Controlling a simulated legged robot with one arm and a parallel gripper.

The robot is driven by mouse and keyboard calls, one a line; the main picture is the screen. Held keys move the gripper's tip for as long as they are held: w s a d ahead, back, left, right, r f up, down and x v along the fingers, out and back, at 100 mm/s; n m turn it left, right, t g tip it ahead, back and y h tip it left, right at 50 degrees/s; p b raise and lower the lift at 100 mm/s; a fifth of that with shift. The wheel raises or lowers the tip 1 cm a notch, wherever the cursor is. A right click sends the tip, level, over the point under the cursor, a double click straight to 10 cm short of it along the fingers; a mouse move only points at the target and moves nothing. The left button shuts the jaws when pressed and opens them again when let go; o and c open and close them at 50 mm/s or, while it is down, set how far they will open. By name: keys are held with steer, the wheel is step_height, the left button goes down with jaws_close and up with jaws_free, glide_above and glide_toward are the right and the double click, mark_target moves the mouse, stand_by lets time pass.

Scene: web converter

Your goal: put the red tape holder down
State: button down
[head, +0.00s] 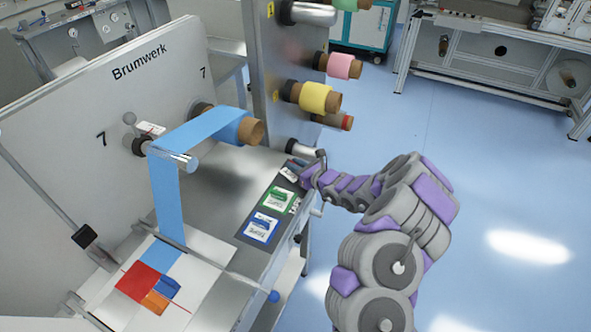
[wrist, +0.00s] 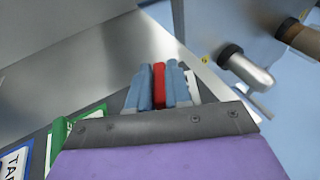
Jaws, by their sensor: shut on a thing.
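My gripper (head: 303,170) is at the far end of the dark mat (head: 245,236) on the metal bench. In the wrist view the blue-grey fingers of my gripper (wrist: 159,78) are shut on the red tape holder (wrist: 159,92), which shows as a narrow red strip between them. Most of the holder is hidden by the fingers and wrist. In the head view I cannot clearly make it out, nor tell whether it touches the mat. A green tape holder (head: 278,198) and a blue tape holder (head: 261,228) lie on the mat, nearer the camera.
A metal roller (head: 304,147) sticks out from the upright panel close beside my gripper. Pink (head: 344,66) and yellow (head: 320,98) rolls hang above. The bare bench top (head: 215,190) lies left of the mat. A blue-knobbed rod (head: 250,288) crosses the near bench end.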

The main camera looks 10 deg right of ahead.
steer(key=shift+f, duration=0.65)
steer(key=shift+a+r, duration=0.1)
steer(key=c, duration=1.1)
jaws_free()
steer(key=shift+o, duration=0.2)
